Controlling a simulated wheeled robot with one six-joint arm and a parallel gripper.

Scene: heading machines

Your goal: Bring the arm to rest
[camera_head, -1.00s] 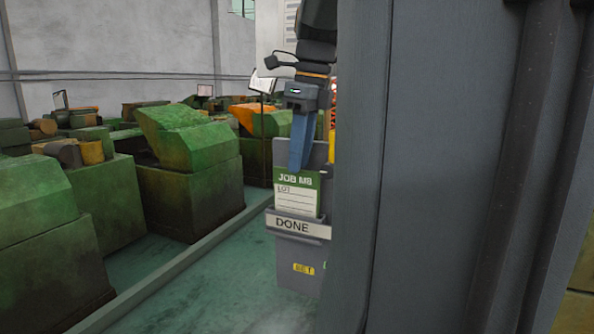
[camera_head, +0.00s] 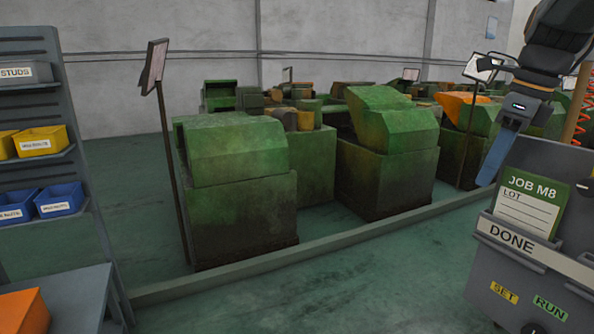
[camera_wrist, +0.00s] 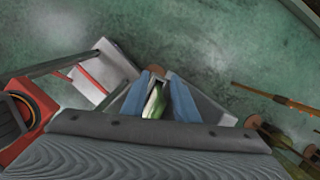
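My gripper (camera_head: 487,180) hangs at the right of the head view, its blue fingers pointing down. From there the fingers overlap into one shape. In the wrist view the two blue fingertips (camera_wrist: 164,80) are apart, and a green and white strip shows between them. The green and white JOB M8 card (camera_head: 530,205) stands in the grey holder marked DONE (camera_head: 512,240). In the head view my fingertips are up and left of the card, with a gap between them. The upper arm is cut off by the frame.
Green machines (camera_head: 240,190) stand in a row behind a low floor kerb (camera_head: 320,245). A rack with yellow bins (camera_head: 40,142) and blue bins (camera_head: 60,200) stands at the left. A thin post with a sign (camera_head: 155,68) rises near it. The green floor in front is clear.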

